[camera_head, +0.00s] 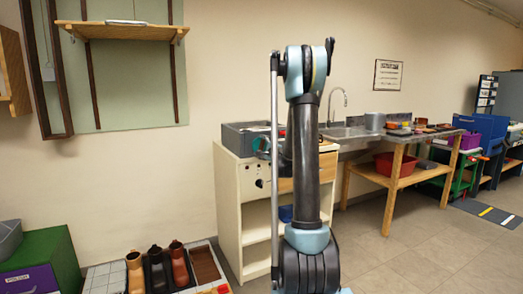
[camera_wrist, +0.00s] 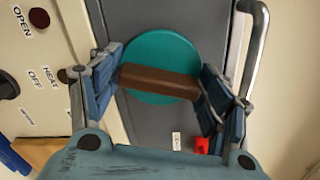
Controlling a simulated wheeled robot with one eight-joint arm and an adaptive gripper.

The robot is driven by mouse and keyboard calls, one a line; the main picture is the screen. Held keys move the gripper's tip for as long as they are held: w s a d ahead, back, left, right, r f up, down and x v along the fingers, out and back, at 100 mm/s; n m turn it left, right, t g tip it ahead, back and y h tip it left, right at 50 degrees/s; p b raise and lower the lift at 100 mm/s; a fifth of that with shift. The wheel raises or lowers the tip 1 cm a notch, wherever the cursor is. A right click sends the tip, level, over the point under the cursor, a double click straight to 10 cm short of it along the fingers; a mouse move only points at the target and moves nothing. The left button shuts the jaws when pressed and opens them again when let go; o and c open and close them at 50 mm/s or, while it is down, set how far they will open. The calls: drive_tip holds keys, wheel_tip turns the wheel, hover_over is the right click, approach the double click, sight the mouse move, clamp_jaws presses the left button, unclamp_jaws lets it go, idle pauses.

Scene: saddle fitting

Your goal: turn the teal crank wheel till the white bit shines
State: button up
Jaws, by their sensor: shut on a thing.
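The teal crank wheel (camera_wrist: 163,58) is a round disc on a dark grey panel in the wrist view. A brown bar (camera_wrist: 160,82) crosses its face, tilted slightly down to the right. My gripper (camera_wrist: 161,84) is shut on this bar, one finger at each end. A small white bit (camera_wrist: 176,141) sits on the panel below the wheel; I see no clear glow on it. In the head view, a little teal of the wheel (camera_head: 263,146) shows beside my arm, which hides much of that area.
A red piece (camera_wrist: 201,145) sits close to my right finger. A metal bar handle (camera_wrist: 255,50) runs along the panel's right side. A cream panel with OPEN, HEAT and OFF labels (camera_wrist: 38,75) is at left. The cream cabinet (camera_head: 228,200) stands against the wall.

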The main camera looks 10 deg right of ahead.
drive_tip(key=shift+n, duration=0.4)
drive_tip(key=n, duration=0.4)
drive_tip(key=shift+n, duration=0.3)
drive_tip(key=n, duration=0.4)
drive_tip(key=shift+n, duration=0.3)
drive_tip(key=n, duration=0.5)
drive_tip(key=shift+n, duration=2.4)
drive_tip(key=o, duration=1)
drive_tip(key=shift+w+f, duration=0.1)
drive_tip(key=shift+c, duration=0.2)
